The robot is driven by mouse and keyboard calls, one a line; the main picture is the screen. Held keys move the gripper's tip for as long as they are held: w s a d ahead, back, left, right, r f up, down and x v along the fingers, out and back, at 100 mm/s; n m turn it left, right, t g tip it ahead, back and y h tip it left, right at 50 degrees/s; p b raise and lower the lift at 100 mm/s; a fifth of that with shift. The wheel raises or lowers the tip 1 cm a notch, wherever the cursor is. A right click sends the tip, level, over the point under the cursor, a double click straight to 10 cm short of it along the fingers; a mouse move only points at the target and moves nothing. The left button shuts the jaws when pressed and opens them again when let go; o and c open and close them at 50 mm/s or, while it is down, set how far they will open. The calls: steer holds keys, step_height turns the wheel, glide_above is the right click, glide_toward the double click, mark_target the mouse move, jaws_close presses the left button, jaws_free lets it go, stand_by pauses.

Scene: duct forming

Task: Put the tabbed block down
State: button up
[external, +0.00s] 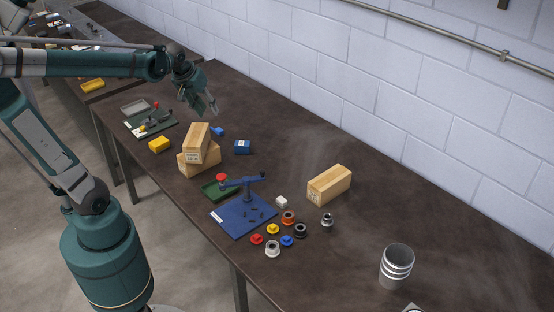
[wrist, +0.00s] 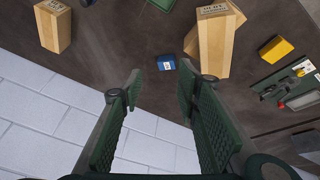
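My gripper (external: 207,106) is raised over the far part of the table, near the wall side. In the wrist view its two fingers (wrist: 160,92) are apart with nothing between them. A small blue block with a white label (external: 242,146) lies on the table; it also shows in the wrist view (wrist: 166,63), beyond the fingertips. A second small blue block (external: 218,131) lies just below my gripper in the external view. A yellow block (external: 159,145) sits left of the stacked boxes, also in the wrist view (wrist: 275,48). I cannot tell which block is the tabbed one.
Two wooden boxes (external: 198,160) are stacked, the upper one tilted. Another wooden box (external: 329,184) stands apart. A blue press plate (external: 230,220), a green tray (external: 212,190), several coloured fittings (external: 273,229) and a ribbed metal duct (external: 396,268) are nearer. The table's right half has bare room.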

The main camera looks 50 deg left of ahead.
steer(key=s+d+f+m+t, duration=0.2)
steer(key=s+d+m, duration=0.4)
steer(key=s, duration=0.8)
steer(key=shift+d+f+h, duration=0.3)
steer(key=shift+d, duration=0.75)
